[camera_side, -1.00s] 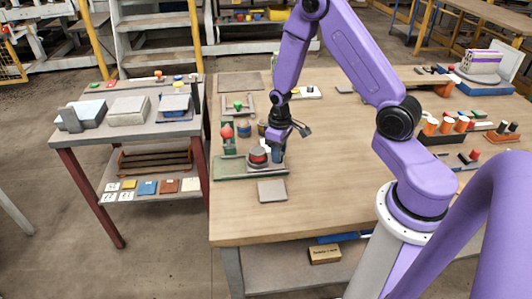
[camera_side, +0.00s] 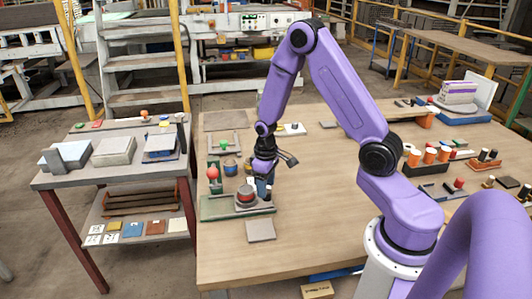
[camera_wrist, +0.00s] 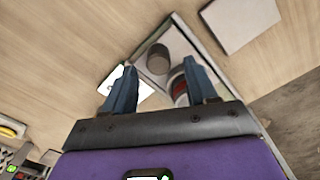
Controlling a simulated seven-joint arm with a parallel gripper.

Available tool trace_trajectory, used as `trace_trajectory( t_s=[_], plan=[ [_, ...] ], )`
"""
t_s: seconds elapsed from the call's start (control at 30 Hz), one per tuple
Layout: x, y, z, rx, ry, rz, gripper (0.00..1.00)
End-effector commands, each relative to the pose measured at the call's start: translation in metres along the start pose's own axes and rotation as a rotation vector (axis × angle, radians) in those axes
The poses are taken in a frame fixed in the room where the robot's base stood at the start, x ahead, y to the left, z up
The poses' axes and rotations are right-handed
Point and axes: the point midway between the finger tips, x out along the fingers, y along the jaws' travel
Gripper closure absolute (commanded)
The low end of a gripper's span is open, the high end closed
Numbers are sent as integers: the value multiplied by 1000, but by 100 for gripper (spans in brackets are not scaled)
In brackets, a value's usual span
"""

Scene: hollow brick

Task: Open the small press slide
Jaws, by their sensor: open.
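The small press (camera_side: 246,196) is on the wooden table in the side view, with a red and dark round top on a grey body over a green base (camera_side: 215,209). My gripper (camera_side: 263,186) points down just right of the red top, partly hiding the press. In the wrist view my gripper (camera_wrist: 161,88) is open, with its two blue fingers apart. A grey upright knob (camera_wrist: 158,58) stands on a light metal plate beyond and between the fingertips. The red part (camera_wrist: 180,90) is partly behind the right finger. I cannot tell whether a finger touches anything.
A flat grey plate (camera_side: 260,230) lies in front of the press. A red-topped green post (camera_side: 213,176) and a small pot (camera_side: 231,167) stand close behind it. A side table (camera_side: 118,158) is at the left. The middle of the wooden table is clear.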

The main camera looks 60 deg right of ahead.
Motion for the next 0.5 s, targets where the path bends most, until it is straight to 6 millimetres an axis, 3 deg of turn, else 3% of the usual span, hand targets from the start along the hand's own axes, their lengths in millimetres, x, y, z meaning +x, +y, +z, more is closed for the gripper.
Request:
trace_trajectory(
  t_s=[0.5],
  plan=[
    [-90,0,-1,0,6,1,43]
  ],
)
